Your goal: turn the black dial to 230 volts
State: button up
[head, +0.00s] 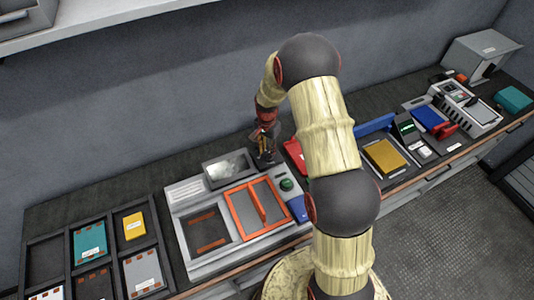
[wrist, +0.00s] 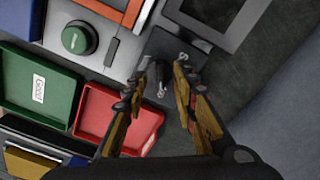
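The black dial (wrist: 161,76) shows in the wrist view as a dark knob with a narrow pointer on a dark grey plate. White marks show on the plate beside it, too small and blurred to read as voltages. My gripper (wrist: 160,78) is open, with one finger on each side of the dial and a gap visible to them; I cannot tell whether they touch it. In the head view, my gripper (head: 265,150) points down at the back right corner of the grey panel, and the dial is hidden there.
A green round knob (wrist: 78,38) sits on the light panel (head: 183,193). A red tray (wrist: 92,118) and green tray (wrist: 40,95) lie close by. A wall stands behind.

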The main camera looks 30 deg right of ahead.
aim_at(268, 156)
jog(key=shift+f, duration=1.35)
jog(key=shift+c, duration=0.8)
grip_shut()
